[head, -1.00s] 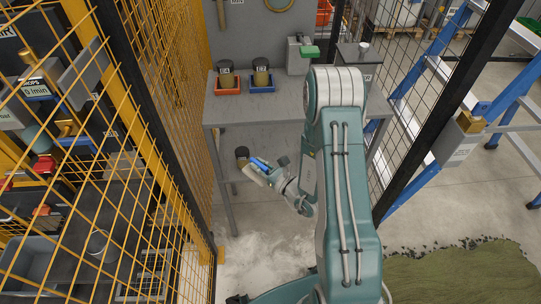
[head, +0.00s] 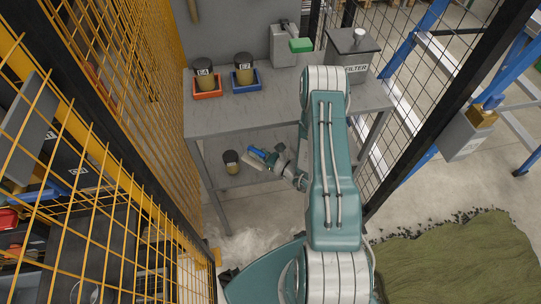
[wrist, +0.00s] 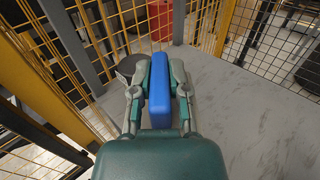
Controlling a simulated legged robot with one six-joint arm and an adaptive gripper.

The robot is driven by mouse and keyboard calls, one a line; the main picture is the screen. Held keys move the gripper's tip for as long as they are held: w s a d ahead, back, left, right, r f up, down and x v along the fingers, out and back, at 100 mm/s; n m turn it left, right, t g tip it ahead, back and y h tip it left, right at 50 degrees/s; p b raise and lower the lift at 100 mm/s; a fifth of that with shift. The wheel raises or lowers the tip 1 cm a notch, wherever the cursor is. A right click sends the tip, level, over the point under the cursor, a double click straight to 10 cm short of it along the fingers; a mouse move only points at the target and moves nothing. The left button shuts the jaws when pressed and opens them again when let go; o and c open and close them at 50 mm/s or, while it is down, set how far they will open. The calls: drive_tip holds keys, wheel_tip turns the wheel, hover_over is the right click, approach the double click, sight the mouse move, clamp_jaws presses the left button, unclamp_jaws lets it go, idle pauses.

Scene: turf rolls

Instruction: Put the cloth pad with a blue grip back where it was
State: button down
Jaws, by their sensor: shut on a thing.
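My gripper (head: 272,158) is shut on the blue grip (head: 263,153) of the cloth pad. It holds the pad below the level of the grey tabletop, near the lower shelf. The pale pad (head: 252,164) shows just under the blue grip in the head view. In the wrist view the blue grip (wrist: 160,90) stands between both fingers, and the pad is hidden. A dark-lidded jar (head: 231,162) is just left of the pad. I cannot tell whether the pad touches the jar or the shelf.
On the grey table (head: 290,110) stand an orange tray (head: 208,94) and a blue tray (head: 246,87), each with a jar. A grey box with a green part (head: 301,45) and a filter box (head: 352,55) stand behind. Yellow mesh (head: 120,130) is left, dark mesh right.

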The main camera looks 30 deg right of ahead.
drive_tip(key=d+f, duration=0.2)
drive_tip(key=w+d+f, duration=0.1)
drive_tip(key=d+f, duration=0.1)
drive_tip(key=w+d+f, duration=0.1)
drive_tip(key=d+f, duration=0.1)
drive_tip(key=shift+w+d+f, duration=0.1)
drive_tip(key=shift+f, duration=0.1)
drive_tip(key=shift+w+d+f, duration=0.1)
drive_tip(key=shift+d+f, duration=0.05)
drive_tip(key=shift+f, duration=0.75)
drive_tip(key=shift+d+f, duration=0.1)
drive_tip(key=shift+f, duration=0.8)
drive_tip(key=shift+f, duration=0.1)
drive_tip(key=c, duration=0.6)
unclamp_jaws()
drive_tip(key=v, duration=1.2)
